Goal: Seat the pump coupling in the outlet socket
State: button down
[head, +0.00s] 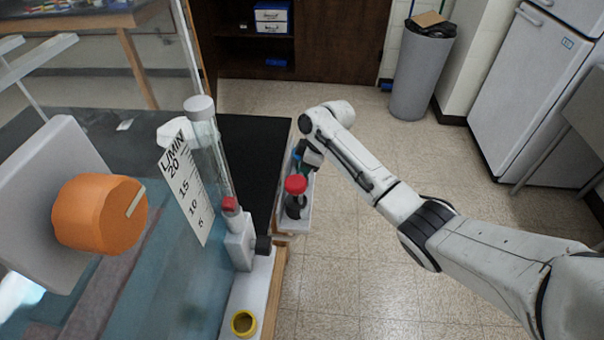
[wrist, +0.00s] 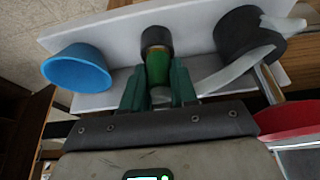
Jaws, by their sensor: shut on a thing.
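My gripper (wrist: 157,76) has its green fingers shut on a short olive-green cylinder (wrist: 158,66), which appears to be the pump coupling. A metal end shows between the fingers. The cylinder's far end meets a black round piece (wrist: 156,38) at the white plate, which may be the outlet socket. I cannot tell whether the black piece is part of the coupling, or how deep the cylinder sits. In the head view my gripper (head: 305,156) is at the far end of the small white bracket; the coupling and fingertips are not clear there.
A blue cup-shaped part (wrist: 77,68) is left of my gripper. A black cylinder (wrist: 245,38) with a grey lever is to the right. A red knob (head: 295,184) stands on the white bracket (head: 306,215). A flowmeter tube (head: 208,150) and orange knob (head: 98,214) are farther left.

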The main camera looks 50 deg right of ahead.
jog(key=shift+r, duration=0.5)
notch_tip(320, 180, up, 2)
jog(key=shift+r, duration=0.1)
jog(key=s+a+r+p, duration=0.1)
jog(key=s+a+r, duration=0.1)
jog(key=s+r, duration=0.3)
jog(key=s+a+r+p, duration=0.1)
jog(key=s+a+r, duration=0.2)
jog(key=s+r, duration=0.2)
jog(key=s, duration=0.3)
jog(key=shift+a, duration=0.25)
